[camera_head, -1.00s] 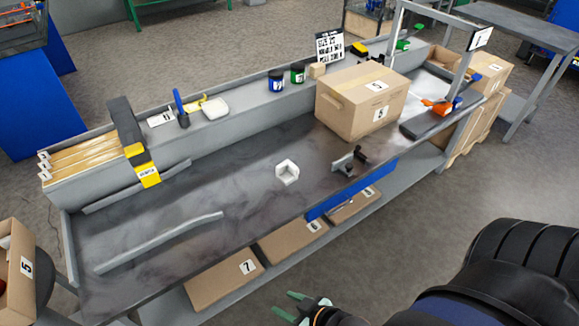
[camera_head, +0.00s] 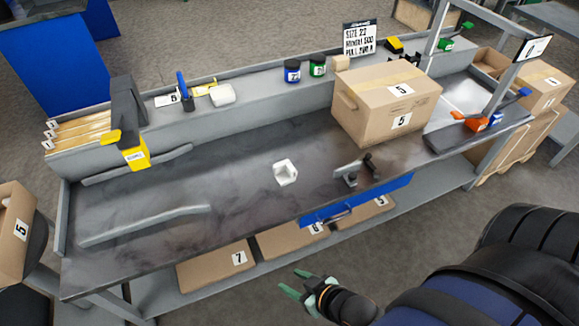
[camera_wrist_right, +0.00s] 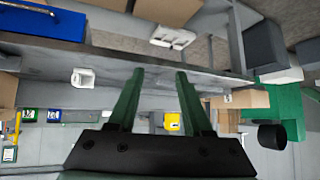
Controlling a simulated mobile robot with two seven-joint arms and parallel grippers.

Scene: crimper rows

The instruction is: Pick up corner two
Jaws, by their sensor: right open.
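A small white corner piece (camera_head: 286,172) sits on the dark bench top near the middle in the head view. It also shows in the right wrist view as a white block (camera_wrist_right: 83,78) left of my fingers. I cannot read a number on it, so I cannot tell if it is corner two. My right gripper (camera_head: 300,284) has green fingers, open and empty, low in front of the bench and well apart from the corner. In the right wrist view the two fingers (camera_wrist_right: 158,75) stand apart with nothing between them. My left gripper is not in view.
A cardboard box (camera_head: 385,105) stands on the bench to the right of the corner. A dark clamp (camera_head: 354,172) sits near the front edge above a blue drawer (camera_head: 357,202). The bench top around the corner is clear.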

